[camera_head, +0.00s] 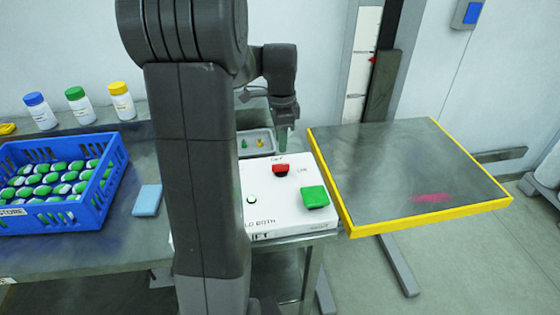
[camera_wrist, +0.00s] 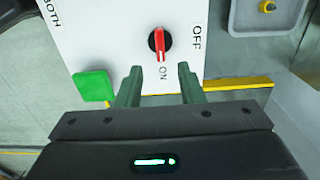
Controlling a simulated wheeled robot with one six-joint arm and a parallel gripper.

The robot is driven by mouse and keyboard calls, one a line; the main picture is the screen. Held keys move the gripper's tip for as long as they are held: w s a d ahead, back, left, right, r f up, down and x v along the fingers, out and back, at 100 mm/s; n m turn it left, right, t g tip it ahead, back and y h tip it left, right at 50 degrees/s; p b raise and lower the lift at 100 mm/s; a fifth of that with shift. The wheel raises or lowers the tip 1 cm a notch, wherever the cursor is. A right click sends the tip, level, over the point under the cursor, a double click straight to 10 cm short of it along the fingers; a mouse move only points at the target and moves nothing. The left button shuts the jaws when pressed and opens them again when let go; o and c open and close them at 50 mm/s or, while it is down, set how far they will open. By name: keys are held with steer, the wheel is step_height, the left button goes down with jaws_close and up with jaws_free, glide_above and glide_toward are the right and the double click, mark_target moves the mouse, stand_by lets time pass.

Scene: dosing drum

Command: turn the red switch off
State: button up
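The red switch (camera_head: 281,170) sits on top of a white control box (camera_head: 268,212). In the wrist view the red switch (camera_wrist: 159,42) is a red handle on a black round base, lined up with the ON label below it. The OFF label is to its right. My gripper (camera_wrist: 159,78) is open, its two fingers apart and empty, on the ON side of the switch and not around it. In the head view my gripper (camera_head: 284,138) points down behind the switch. Its height above the box is hard to tell.
A large green button (camera_head: 314,197) is on the box beside the switch. A small grey tray (camera_head: 264,151) lies behind the box. A yellow-edged platform (camera_head: 395,160) stands right. A blue crate (camera_head: 60,215) of green-and-white items and several capped bottles (camera_head: 78,105) are left.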

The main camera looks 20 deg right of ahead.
mark_target(281, 164)
step_height(281, 164, down, 9)
steer(key=shift+r, duration=0.1)
stand_by(0.3)
jaws_close()
